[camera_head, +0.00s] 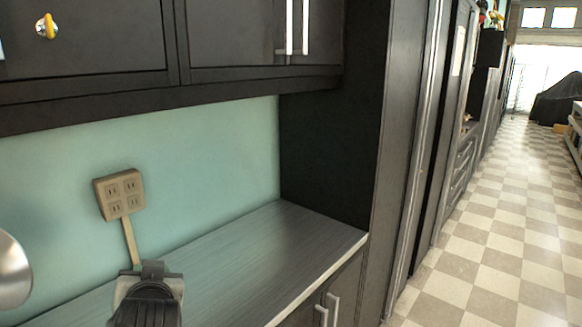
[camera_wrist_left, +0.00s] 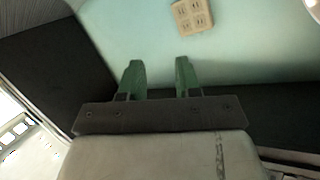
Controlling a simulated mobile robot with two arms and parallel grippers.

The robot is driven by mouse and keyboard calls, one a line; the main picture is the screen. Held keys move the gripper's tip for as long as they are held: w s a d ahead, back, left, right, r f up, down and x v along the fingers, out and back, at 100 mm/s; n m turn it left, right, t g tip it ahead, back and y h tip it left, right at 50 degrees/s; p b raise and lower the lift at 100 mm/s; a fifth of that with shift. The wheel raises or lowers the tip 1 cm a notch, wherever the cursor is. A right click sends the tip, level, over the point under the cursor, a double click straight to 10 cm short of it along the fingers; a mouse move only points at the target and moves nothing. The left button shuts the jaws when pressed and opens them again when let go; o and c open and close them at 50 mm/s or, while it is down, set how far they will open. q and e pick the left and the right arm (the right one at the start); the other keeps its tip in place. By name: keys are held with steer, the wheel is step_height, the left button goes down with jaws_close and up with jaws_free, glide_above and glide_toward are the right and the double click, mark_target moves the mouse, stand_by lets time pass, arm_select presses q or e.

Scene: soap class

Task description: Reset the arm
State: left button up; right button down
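My left gripper (camera_wrist_left: 159,82) shows in the left wrist view with two green fingers. The fingers stand parallel and apart, with nothing between them. Beyond them are the pale teal wall and a dark surface. The gripper cannot be made out in the head view. My right gripper is in neither view.
A grey counter (camera_head: 262,245) runs along the teal wall below dark upper cabinets (camera_head: 85,40). A beige outlet (camera_head: 119,193) is on the wall. A black and grey object (camera_head: 149,296) and a rounded silver shape (camera_head: 12,270) are at lower left. The checkered floor (camera_head: 500,240) looks open.

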arm_select(q)
steer(key=s+d+f+m+g+h, duration=0.1)
steer(key=s+f+g+h, duration=0.1)
steer(key=s+f, duration=0.45)
steer(key=s+f+m+g+h, duration=0.1)
steer(key=s+f+g, duration=0.15)
steer(key=f, duration=0.75)
steer(key=s+d+f+m+g+h, duration=0.1)
steer(key=s+f+g+h, duration=0.15)
steer(key=s+f, duration=0.5)
steer(key=s+d+f+m+g+h, duration=0.1)
steer(key=s+d+f+g, duration=0.2)
steer(key=s, duration=0.7)
step_height(320, 180, down, 26)
steer(key=s+a+g, duration=0.1)
steer(key=s+a+f+g, duration=0.1)
steer(key=s+a+f, duration=0.2)
steer(key=s+f, duration=1.3)
steer(key=shift+a+f, duration=0.1)
